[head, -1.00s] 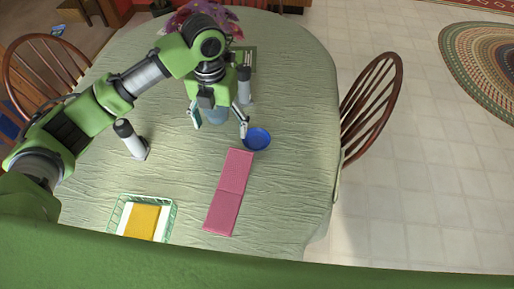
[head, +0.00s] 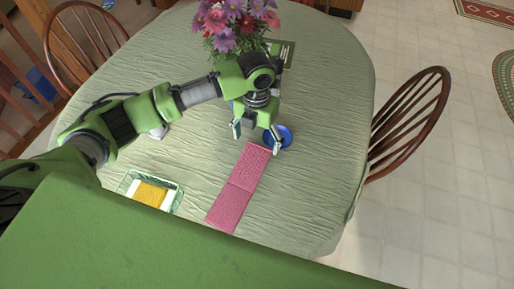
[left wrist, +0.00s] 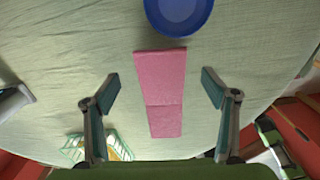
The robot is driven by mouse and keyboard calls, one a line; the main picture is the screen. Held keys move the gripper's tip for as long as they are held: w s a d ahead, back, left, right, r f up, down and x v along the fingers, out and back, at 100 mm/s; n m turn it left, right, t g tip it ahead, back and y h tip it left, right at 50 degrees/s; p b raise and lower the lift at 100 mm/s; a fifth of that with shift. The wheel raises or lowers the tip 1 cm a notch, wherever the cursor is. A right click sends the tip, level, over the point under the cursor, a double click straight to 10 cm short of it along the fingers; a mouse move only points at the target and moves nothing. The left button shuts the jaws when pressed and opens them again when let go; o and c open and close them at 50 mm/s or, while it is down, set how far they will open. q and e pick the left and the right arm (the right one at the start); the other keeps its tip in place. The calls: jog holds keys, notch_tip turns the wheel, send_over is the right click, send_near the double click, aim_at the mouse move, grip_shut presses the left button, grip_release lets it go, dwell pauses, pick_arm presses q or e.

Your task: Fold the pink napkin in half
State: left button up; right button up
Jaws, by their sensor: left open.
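The pink napkin (head: 236,190) lies flat on the table as a long strip, with a crease line across its middle. It also shows in the left wrist view (left wrist: 160,90), centred between the fingers. My left gripper (head: 257,137) is open and empty, above the napkin's far end. In the left wrist view the two fingers (left wrist: 160,77) stand wide apart on either side of the strip, clear of it. My right gripper is not in view.
A blue bowl (head: 284,139) stands just beyond the napkin's far end. A green wire basket (head: 177,190) with a yellow item is left of the napkin. A flower bouquet (head: 234,22) stands at the back. The table is clear right of the napkin.

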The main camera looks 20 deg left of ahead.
aim_at(257, 152)
pick_arm(q)
jog(key=shift+f, duration=2.75)
jog(key=c, duration=0.8)
